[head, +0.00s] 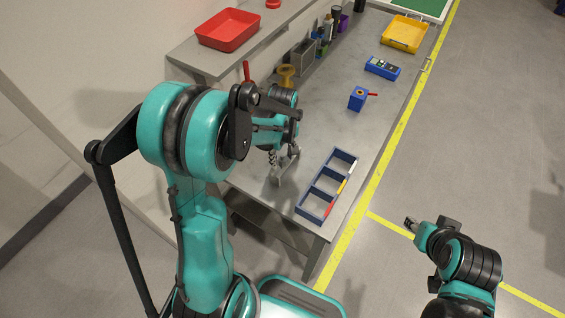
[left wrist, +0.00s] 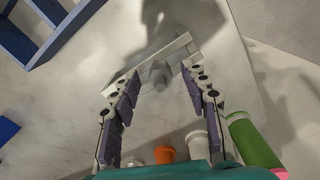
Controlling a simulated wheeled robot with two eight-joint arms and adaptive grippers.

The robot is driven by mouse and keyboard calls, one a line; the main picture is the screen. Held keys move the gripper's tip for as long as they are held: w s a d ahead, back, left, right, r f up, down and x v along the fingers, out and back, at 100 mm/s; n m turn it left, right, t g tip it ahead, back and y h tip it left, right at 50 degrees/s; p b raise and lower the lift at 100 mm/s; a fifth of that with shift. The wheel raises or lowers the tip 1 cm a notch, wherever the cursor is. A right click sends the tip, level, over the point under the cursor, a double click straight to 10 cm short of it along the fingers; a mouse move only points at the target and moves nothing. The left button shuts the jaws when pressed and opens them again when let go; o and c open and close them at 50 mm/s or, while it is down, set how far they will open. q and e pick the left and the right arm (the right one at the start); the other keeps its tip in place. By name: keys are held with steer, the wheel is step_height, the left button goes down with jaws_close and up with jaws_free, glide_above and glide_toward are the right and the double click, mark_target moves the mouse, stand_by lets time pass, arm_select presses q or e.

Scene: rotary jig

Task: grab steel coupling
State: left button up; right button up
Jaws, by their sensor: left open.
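A light grey metal piece (left wrist: 150,62) with a long bar and a short round stub (left wrist: 158,76) lies on the bench in the left wrist view. I cannot tell for sure which part of it is the steel coupling. It also shows as a grey fixture (head: 284,170) in the head view. My left gripper (left wrist: 162,82) is open. Its two fingers stand either side of the stub, with a visible gap and no clear contact. In the head view the left gripper (head: 283,152) is just above the fixture. My right gripper (head: 411,223) is over the floor, off the bench; its jaws are too small to read.
A blue three-part tray (head: 309,206) lies near the bench's front corner. A red bin (head: 228,40) sits on the shelf. A green cylinder (left wrist: 252,140) is near the left gripper.

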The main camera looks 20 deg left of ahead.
mark_target(283, 156)
arm_select(q)
jaws_close()
steer(key=shift+r, duration=0.15)
steer(key=shift+r, duration=0.3)
step_height(283, 156, up, 4)
steer(key=shift+s+d+p, duration=0.1)
steer(key=shift+p, duration=0.8)
steer(key=s+d+r+p, duration=0.2)
steer(key=s+d+r, duration=0.4)
steer(key=d, duration=0.3)
steer(key=shift+s+r, duration=0.15)
steer(key=shift+s, duration=0.45)
